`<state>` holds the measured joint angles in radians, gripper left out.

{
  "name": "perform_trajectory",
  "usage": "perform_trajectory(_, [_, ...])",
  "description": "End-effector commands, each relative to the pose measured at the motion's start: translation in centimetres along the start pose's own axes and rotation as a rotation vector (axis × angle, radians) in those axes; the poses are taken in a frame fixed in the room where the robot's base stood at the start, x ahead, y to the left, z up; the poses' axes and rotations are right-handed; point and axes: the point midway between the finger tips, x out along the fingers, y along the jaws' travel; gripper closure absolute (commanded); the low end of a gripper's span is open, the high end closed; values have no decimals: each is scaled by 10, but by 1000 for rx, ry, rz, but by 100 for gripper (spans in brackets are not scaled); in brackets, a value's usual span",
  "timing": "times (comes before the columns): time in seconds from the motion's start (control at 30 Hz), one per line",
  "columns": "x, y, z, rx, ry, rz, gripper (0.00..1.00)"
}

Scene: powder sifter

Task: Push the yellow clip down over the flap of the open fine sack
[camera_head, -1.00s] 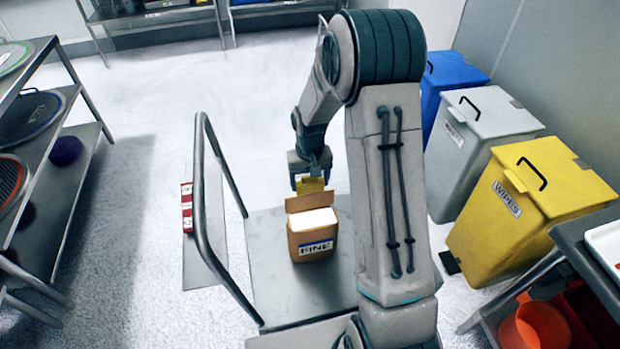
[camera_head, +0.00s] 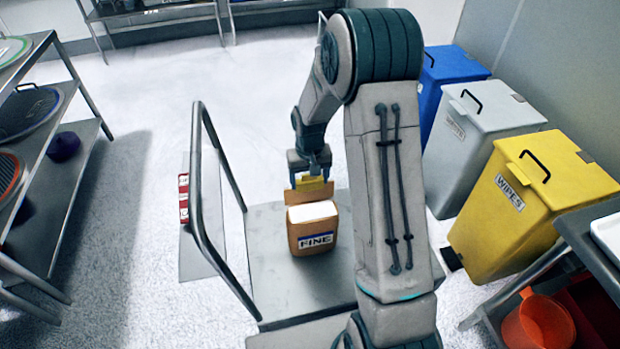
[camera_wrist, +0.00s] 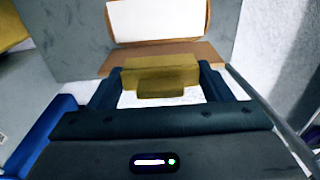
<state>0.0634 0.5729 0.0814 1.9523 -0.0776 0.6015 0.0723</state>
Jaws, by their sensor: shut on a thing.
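The fine sack (camera_head: 313,234) is a brown box-like bag with a blue-edged FINE label, upright on the flat cart. Its top is open and shows white inside; its flap (camera_head: 309,196) stands up at the far side. My gripper (camera_head: 311,180) is above and behind the flap, shut on the yellow clip (camera_head: 313,184). In the wrist view the clip (camera_wrist: 160,76) sits between the two fingers, right at the brown flap (camera_wrist: 165,55), with the white opening (camera_wrist: 155,20) beyond. I cannot tell whether the clip straddles the flap's edge.
The cart (camera_head: 275,280) has a tall metal handle (camera_head: 197,190) at its left. Blue (camera_head: 445,85), grey (camera_head: 485,140) and yellow WIPES (camera_head: 530,200) bins stand at right. Shelving (camera_head: 60,190) with round sieves is at left. The cart deck around the sack is bare.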

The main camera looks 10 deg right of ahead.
Motion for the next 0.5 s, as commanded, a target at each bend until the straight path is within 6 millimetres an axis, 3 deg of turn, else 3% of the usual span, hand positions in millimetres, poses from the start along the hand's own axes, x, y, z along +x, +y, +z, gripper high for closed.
perform_trajectory(0.03, [13,0,9,0,-29,-1,49])
perform_trajectory(0.17, [14,0,9,1,-29,-1,49])
perform_trajectory(0.2, [14,0,9,1,-29,-1,17])
perform_trajectory(0.23, [14,0,9,1,-29,-1,10])
perform_trajectory(0.5, [4,0,9,1,-26,0,8])
